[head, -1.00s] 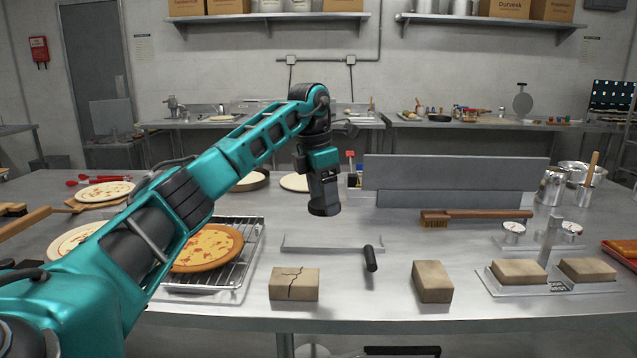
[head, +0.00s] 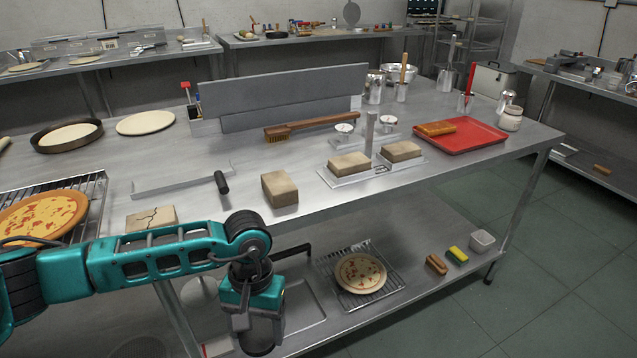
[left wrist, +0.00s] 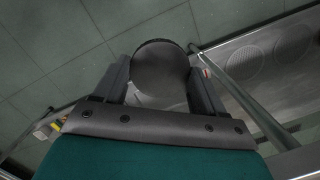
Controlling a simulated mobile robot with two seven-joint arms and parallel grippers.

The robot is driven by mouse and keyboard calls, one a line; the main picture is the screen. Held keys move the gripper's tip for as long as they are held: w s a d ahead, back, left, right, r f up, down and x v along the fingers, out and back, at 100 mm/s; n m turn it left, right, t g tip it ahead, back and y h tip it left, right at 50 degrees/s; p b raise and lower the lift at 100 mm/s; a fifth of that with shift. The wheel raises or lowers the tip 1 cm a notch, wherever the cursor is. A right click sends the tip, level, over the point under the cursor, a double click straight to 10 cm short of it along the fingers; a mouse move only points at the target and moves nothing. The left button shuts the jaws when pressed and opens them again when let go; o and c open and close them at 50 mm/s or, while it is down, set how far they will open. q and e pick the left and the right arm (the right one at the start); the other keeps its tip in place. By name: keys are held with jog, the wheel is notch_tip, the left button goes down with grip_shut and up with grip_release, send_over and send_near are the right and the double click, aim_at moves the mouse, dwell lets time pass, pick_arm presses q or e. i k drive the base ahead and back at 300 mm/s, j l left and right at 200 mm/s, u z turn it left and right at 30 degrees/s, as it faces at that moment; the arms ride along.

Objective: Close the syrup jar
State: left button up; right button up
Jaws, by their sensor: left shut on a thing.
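My left gripper (head: 258,335) is low in front of the table's near edge, in front of the lower shelf. It is shut on a dark round object (left wrist: 160,62), seen between its two fingers in the left wrist view; it looks like a lid, but I cannot be sure. A small pale jar (head: 511,118) stands near the right end of the tabletop, beside the red tray, and may be the syrup jar. I cannot make out whether its top is open. The gripper is far to the left of it. My right gripper is not in view.
The red tray (head: 455,139) holds an orange-brown item. Metal canisters (head: 375,88) stand behind. Bricks (head: 280,189), a brush (head: 310,127) and a grey upright panel (head: 285,92) occupy the tabletop. The lower shelf (head: 400,262) holds a pizza on a rack (head: 360,272). Open floor lies to the right.

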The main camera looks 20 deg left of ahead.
aim_at(511, 119)
jog(key=i+l, duration=0.2)
jog(key=l, duration=0.15)
jog(key=i+l, duration=0.2)
jog(key=l, duration=0.15)
jog(key=i+l+u, duration=0.1)
jog(key=l, duration=0.3)
jog(key=i+l, duration=0.5)
jog(key=l, duration=0.25)
jog(key=i+l, duration=0.2)
jog(key=l, duration=0.15)
jog(key=i+l+u, duration=0.1)
jog(key=l, duration=0.3)
jog(key=i+l, duration=0.25)
jog(key=l, duration=0.1)
